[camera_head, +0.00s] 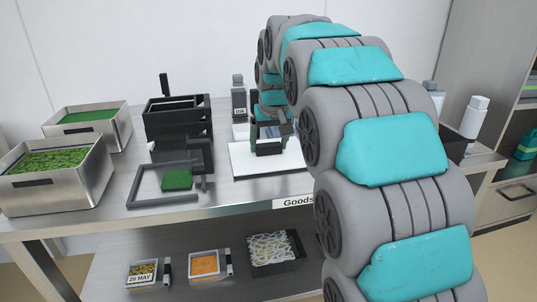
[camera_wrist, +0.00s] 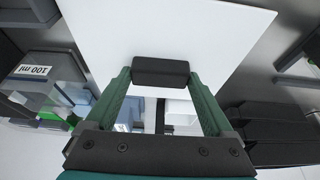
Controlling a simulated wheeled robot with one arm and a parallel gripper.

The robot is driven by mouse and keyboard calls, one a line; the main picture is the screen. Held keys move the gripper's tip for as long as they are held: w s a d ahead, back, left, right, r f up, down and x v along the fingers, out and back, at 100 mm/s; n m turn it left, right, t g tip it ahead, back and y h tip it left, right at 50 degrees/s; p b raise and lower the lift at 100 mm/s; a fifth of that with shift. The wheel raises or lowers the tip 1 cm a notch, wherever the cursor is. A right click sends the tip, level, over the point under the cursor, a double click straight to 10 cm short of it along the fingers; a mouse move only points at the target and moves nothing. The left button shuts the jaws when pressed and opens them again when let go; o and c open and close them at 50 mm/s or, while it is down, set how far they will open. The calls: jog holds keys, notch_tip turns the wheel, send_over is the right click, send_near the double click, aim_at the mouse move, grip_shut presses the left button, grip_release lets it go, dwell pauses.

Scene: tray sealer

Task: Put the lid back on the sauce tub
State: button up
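My gripper (camera_head: 269,138) is over the white board (camera_head: 245,165) on the steel table. In the wrist view its two green fingers (camera_wrist: 160,72) meet the ends of a small dark block (camera_wrist: 161,65), which appears gripped between them. I cannot tell whether this block is the lid or part of it. The block also shows in the head view (camera_head: 268,149), and whether it touches the board is unclear. No sauce tub can be identified with certainty. A tray with orange contents (camera_head: 205,263) sits on the lower shelf.
Left of the board are a black machine (camera_head: 180,125), a grey frame (camera_head: 140,190) with a green block (camera_head: 177,180), and steel bins of green food (camera_head: 85,190). A grey bottle (camera_head: 239,103) stands behind. My arm hides much of the table's right side.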

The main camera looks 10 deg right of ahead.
aim_at(269, 146)
jog(key=c, duration=1)
jog(key=shift+r, duration=0.15)
jog(key=shift+r, duration=1.6)
jog(key=s, duration=0.5)
jog(key=s+a+r+b, duration=0.1)
jog(key=s, duration=0.4)
jog(key=s+b, duration=0.1)
jog(key=s, duration=0.5)
jog(key=shift+a+r, duration=0.25)
jog(key=shift+a, duration=0.1)
